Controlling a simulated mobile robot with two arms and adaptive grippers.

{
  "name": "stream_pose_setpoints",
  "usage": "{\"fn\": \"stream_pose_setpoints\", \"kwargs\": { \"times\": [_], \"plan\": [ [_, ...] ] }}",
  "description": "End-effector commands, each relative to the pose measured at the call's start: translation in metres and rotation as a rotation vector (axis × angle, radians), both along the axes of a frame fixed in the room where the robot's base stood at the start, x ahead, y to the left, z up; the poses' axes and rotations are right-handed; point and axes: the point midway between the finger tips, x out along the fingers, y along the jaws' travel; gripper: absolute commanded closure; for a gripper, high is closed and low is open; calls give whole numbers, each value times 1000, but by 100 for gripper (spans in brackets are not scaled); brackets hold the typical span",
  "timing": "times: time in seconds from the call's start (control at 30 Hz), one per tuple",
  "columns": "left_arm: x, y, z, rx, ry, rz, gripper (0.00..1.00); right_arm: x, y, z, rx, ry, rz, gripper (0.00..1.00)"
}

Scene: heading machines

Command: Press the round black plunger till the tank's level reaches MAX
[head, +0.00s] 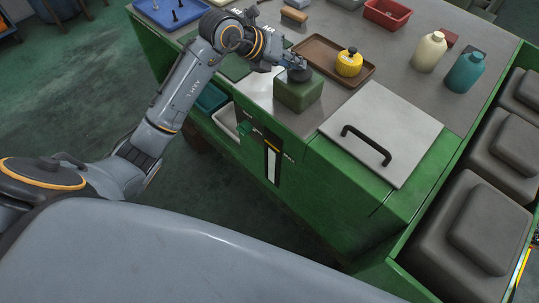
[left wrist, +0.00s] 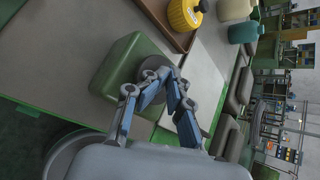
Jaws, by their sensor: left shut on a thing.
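The round black plunger (head: 301,75) sits on top of a green block-shaped tank housing (head: 298,95) at the front edge of the grey bench top. My left gripper (head: 294,65) reaches down to it from the left and is shut on it. In the left wrist view the blue-grey fingers (left wrist: 162,88) close at the dark plunger (left wrist: 172,73) on the green housing (left wrist: 130,65), partly hiding it. A level gauge (head: 271,163) with a pale vertical strip is on the green front panel below; its labels are too small to read. My right gripper is not in view.
A brown tray (head: 324,51) with a yellow bottle (head: 349,63) lies just behind the housing. A grey lid (head: 392,110) with a black handle is to its right. Cream (head: 429,52) and teal (head: 465,71) bottles stand farther right. A red bin (head: 387,13) is at the back.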

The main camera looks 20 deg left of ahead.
Motion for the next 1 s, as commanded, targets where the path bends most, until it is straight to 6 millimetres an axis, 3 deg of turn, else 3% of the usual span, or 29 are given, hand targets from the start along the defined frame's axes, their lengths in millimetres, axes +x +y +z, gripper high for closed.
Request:
{"fn": "stream_pose_setpoints", "kwargs": {
  "times": [0.03,0.07,0.7,1.0],
  "plan": [
    [-12,-6,-30,16,74,-21,100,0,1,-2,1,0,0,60],
    [-12,-6,-29,16,74,-21,100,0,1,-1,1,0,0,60],
    [-11,-5,34,17,66,-18,100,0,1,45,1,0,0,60],
    [-10,-4,36,16,59,-15,100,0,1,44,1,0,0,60]
  ]
}}
